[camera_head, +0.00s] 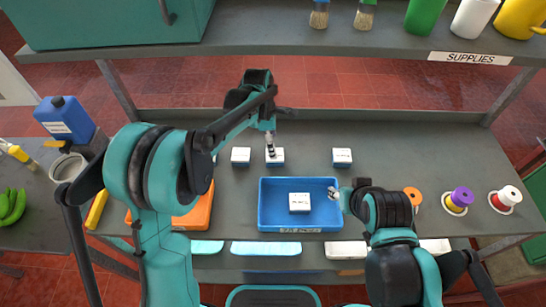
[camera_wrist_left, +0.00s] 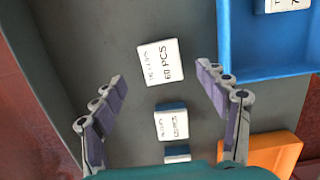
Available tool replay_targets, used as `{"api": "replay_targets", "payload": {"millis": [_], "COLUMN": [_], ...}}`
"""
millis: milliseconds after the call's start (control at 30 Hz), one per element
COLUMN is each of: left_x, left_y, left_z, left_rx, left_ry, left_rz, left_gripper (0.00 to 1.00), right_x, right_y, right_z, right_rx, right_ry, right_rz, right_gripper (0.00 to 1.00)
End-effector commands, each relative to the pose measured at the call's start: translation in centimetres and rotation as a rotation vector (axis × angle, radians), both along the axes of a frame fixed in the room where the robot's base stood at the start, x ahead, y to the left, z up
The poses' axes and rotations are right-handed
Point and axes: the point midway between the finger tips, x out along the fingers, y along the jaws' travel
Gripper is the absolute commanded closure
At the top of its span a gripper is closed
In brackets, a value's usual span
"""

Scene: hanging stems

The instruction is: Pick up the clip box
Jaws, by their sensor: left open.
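Small white-topped boxes with blue sides stand in a row on the grey bench. In the head view one is the left box (camera_head: 241,156), one the middle box (camera_head: 276,158) and one the right box (camera_head: 342,157). My left gripper (camera_head: 270,146) is open above the middle box. In the left wrist view this box (camera_wrist_left: 160,62) reads "60 PCS" and appears between the spread fingers (camera_wrist_left: 160,82), not gripped. Its smaller label text is too small to read surely, so I cannot tell which is the clip box. My right gripper (camera_head: 338,192) is at the tray's right edge; its opening is unclear.
A blue tray (camera_head: 268,222) in front holds another white box (camera_head: 299,202). An orange bin (camera_head: 197,214) lies left of it, partly behind my left arm. Spools, including a purple one (camera_head: 461,197), stand at right. A supplies shelf (camera_head: 300,42) overhangs the back.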

Motion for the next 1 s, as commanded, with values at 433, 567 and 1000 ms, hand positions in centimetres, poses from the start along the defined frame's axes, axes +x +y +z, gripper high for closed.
{"api": "replay_targets", "payload": {"millis": [433,567,1000], "left_x": [-0.1,-0.1,-0.1], "left_y": [-0.6,-0.8,-0.7], "left_z": [-5.8,-6.7,-6.6], "left_rx": [0.000,0.000,0.000], "left_ry": [-0.001,-0.002,-0.002], "left_rz": [-0.003,-0.003,-0.003], "left_gripper": [0.26,0.26,0.79], "right_x": [0.0,0.0,0.0], "right_y": [0.0,0.0,0.0], "right_z": [-2.2,-2.4,-2.3], "right_rx": [0.000,0.000,0.000], "right_ry": [0.000,0.000,0.000], "right_rz": [0.000,0.000,0.000], "right_gripper": [0.60,0.60,0.60]}}
